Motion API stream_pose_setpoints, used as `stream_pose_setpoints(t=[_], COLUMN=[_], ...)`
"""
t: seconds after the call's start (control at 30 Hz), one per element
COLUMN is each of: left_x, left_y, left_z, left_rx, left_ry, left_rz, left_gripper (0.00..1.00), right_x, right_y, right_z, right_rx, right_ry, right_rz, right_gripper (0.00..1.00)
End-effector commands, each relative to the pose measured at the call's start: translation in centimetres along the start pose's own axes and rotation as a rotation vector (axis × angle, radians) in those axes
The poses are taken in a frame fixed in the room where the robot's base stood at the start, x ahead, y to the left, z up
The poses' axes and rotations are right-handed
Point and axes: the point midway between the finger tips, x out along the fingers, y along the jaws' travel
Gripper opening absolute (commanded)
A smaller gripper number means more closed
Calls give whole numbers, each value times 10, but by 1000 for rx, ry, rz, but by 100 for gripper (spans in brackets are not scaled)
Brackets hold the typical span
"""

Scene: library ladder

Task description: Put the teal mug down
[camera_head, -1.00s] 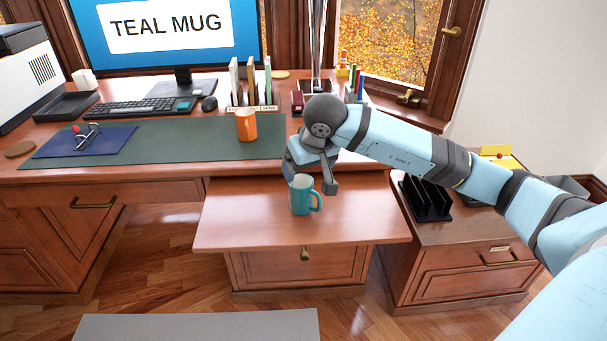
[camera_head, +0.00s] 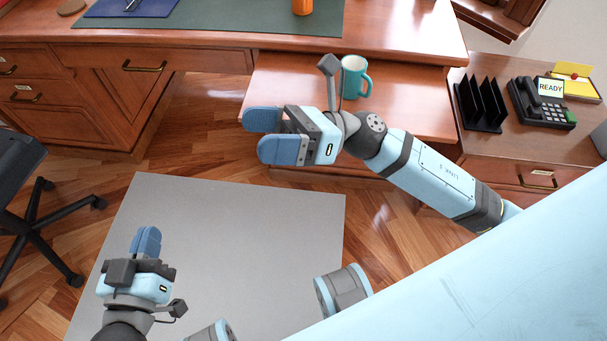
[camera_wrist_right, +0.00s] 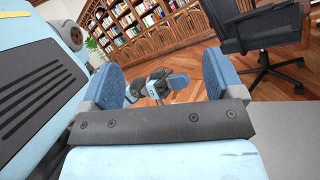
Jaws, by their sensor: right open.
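The teal mug (camera_head: 355,77) stands upright on the wooden pull-out shelf (camera_head: 420,105) of the desk, its handle to the right. My right gripper (camera_head: 258,135) is open and empty, in front of and left of the mug in the head view, apart from it. Its two blue fingers show spread with nothing between them in the right wrist view (camera_wrist_right: 163,75). My left gripper (camera_head: 147,240) is at the lower left of the head view, over the grey mat, with no object seen in it. Its finger gap is not clear.
An orange mug (camera_head: 302,6) is on the green desk pad (camera_head: 215,18). A black file rack (camera_head: 480,105) and a phone (camera_head: 545,105) stand on the right cabinet. An office chair (camera_head: 35,205) is at the left. The grey floor mat (camera_head: 230,230) is clear.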

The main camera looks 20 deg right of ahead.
Motion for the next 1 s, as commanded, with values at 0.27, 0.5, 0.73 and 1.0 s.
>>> stream_pose_setpoints(t=[0.27,0.5,0.73,1.0], left_x=[1,1,1,0], left_y=[0,-2,-2,-2], left_z=[-1,-1,-1,-1], left_rx=[2,3,4,3], left_ry=[2,2,1,0], left_rz=[1,-2,-3,-3], left_gripper=[0,0,0,0], right_x=[-59,-88,-90,-90], right_y=[-32,-30,-29,-29], right_z=[-31,-96,-103,-103], right_rx=[1647,2353,2426,2422], right_ry=[-962,-1398,-1442,-1439], right_rz=[-179,-140,-131,-132], right_gripper=[86,86,86,86])
